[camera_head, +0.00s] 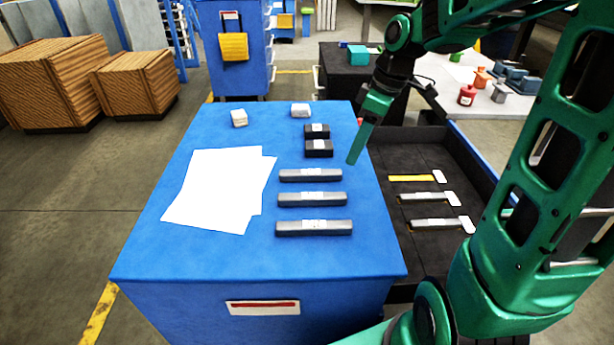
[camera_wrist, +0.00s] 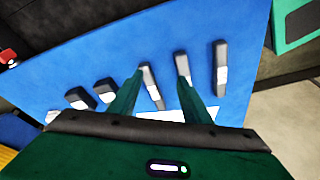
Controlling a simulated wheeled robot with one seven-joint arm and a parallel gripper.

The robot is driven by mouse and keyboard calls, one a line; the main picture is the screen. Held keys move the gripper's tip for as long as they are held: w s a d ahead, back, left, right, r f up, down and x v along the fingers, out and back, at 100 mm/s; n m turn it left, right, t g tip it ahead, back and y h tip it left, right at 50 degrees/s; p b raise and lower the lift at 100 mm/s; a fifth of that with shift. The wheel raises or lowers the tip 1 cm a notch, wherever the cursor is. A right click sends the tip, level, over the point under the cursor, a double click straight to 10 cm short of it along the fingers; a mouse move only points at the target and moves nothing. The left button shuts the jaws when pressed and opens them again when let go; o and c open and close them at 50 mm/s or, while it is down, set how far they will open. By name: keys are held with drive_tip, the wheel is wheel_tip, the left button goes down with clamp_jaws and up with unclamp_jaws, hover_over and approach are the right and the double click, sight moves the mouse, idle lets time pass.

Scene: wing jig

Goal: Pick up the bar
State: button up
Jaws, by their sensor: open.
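Three grey bars with pale labels lie side by side, apart, on a blue cabinet top (camera_head: 230,265). In the head view they are the far bar (camera_head: 295,176), middle bar (camera_head: 295,199) and near bar (camera_head: 293,229). The wrist view shows the same far bar (camera_wrist: 148,76), middle bar (camera_wrist: 181,66) and near bar (camera_wrist: 221,57). My gripper (camera_head: 353,160) hangs above the cabinet's right side, right of the far bar. In the wrist view its fingers (camera_wrist: 161,73) are spread and empty, partly covering the far and middle bars. I cannot tell which bar is meant.
Two black blocks (camera_head: 318,148) lie beyond the bars, with two small white blocks (camera_head: 239,118) farther back. White paper sheets (camera_head: 215,190) lie to the left. A dark tray (camera_head: 395,150) at the right holds hammer-like tools (camera_head: 430,223). The cabinet's front strip is clear.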

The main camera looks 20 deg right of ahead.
drive_tip(key=w+a+n+y, duration=0.2)
drive_tip(key=w+a+n, duration=0.2)
drive_tip(key=w+n, duration=0.15)
hover_over(311, 171)
drive_tip(key=s+d, duration=0.1)
drive_tip(key=d, duration=0.1)
wheel_tip(311, 171, down, 5)
drive_tip(key=shift+s+a, duration=0.1)
drive_tip(key=shift+d+x, duration=0.2)
drive_tip(key=shift+x, duration=1.15)
drive_tip(key=shift+d+x, duration=0.15)
drive_tip(key=shift+x, duration=1.2)
drive_tip(key=shift+w, duration=0.25)
clamp_jaws()
